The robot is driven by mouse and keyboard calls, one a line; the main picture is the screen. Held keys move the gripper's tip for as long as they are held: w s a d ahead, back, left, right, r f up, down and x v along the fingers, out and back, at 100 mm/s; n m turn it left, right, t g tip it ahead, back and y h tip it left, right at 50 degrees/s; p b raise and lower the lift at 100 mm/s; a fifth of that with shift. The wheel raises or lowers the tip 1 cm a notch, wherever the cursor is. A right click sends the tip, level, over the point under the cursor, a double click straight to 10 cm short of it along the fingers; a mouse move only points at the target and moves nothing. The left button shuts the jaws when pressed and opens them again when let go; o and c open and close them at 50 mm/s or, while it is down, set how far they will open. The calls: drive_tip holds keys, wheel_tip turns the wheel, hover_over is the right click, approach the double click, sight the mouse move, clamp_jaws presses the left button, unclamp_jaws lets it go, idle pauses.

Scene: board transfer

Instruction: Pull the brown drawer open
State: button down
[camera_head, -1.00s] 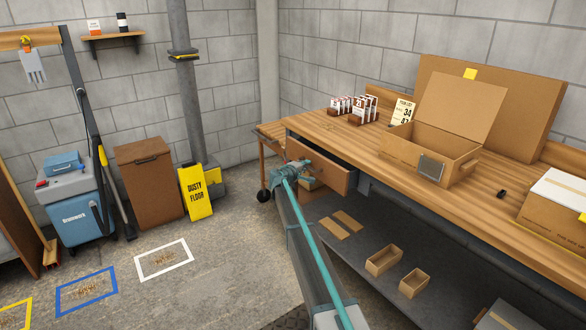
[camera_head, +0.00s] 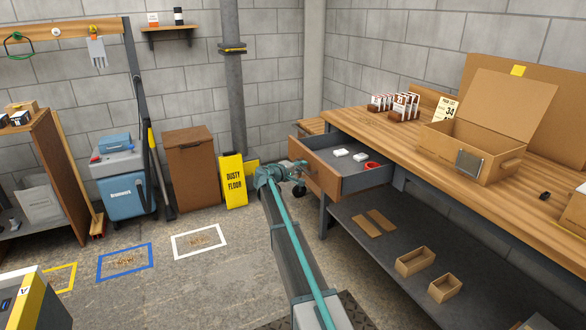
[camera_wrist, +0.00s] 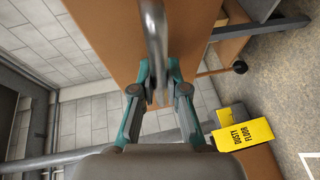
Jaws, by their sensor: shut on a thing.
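The brown drawer (camera_head: 318,180) under the wooden workbench stands pulled out, with its grey inside showing in the head view. Two white items (camera_head: 350,154) and a red round item (camera_head: 372,166) lie in it. In the wrist view the brown drawer front (camera_wrist: 95,30) fills the upper middle, with a grey metal handle (camera_wrist: 153,30) on it. My gripper (camera_head: 299,178) is at the drawer front. In the wrist view my gripper (camera_wrist: 159,88) has its fingers closed around the handle's bar. The fingertips are partly hidden by the handle.
The workbench (camera_head: 400,140) carries an open cardboard box (camera_head: 470,155) and several small packs. A yellow "dusty floor" sign (camera_head: 233,181) and a brown bin (camera_head: 190,165) stand left of my arm. Open trays lie on the lower shelf (camera_head: 390,225). Floor between is clear.

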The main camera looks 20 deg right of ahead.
drive_tip(key=shift+a, duration=0.15)
drive_tip(key=c, duration=1.2)
unclamp_jaws()
drive_tip(key=v, duration=1.2)
drive_tip(key=shift+r, duration=0.1)
